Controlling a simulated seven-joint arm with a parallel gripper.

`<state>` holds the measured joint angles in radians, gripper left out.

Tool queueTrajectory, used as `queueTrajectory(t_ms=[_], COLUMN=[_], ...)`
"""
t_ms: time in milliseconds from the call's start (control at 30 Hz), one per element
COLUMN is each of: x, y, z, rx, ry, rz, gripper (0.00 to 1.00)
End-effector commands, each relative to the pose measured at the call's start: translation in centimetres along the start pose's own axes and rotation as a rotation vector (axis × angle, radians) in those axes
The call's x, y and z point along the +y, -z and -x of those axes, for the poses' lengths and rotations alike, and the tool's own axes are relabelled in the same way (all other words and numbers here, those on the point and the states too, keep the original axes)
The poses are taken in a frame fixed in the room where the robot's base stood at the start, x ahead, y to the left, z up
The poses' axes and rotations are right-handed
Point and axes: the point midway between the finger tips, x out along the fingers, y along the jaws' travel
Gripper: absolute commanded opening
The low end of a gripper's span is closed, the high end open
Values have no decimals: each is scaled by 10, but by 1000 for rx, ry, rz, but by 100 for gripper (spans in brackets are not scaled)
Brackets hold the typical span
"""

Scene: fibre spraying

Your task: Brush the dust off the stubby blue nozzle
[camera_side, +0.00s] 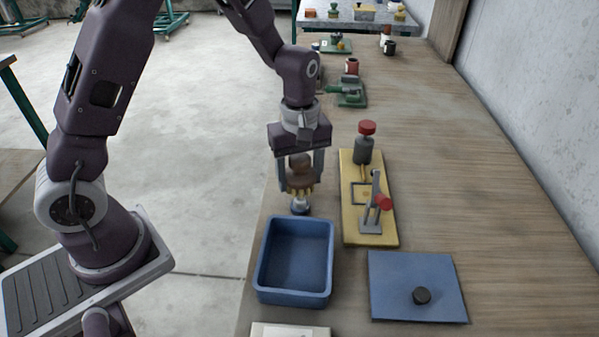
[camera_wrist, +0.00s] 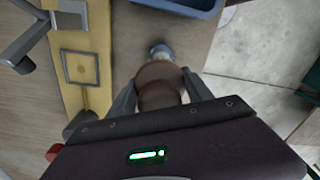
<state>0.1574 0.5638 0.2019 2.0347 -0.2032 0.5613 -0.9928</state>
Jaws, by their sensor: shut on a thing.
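My gripper (camera_side: 300,178) points down with its fingers shut on a brush that has a rounded brown handle (camera_side: 299,162) and pale yellow bristles (camera_side: 300,190). The brown handle (camera_wrist: 160,86) also shows between the fingers in the wrist view. The stubby blue nozzle (camera_side: 300,208) stands on the wooden table directly below the bristles, behind the blue bin. Its blue and pale top (camera_wrist: 161,50) shows past the handle in the wrist view. The bristles partly hide the nozzle, and I cannot tell whether they touch it.
An empty blue bin (camera_side: 296,298) stands in front of the nozzle. A yellow fixture board (camera_side: 352,230) with a red-handled clamp lies to the right. Green and red-topped items stand farther back. The table's right side is clear.

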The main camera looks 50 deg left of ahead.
Motion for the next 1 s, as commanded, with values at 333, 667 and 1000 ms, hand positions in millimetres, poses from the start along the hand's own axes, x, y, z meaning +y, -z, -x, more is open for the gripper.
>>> queueTrajectory(t_ms=[333,667,1000], x=[0,0,-12], y=[0,-1,-36], z=[-7,-12,-10], rx=[-1,-1,-1], ry=[0,0,1], rz=[1,1,-2], gripper=[26,26,26])
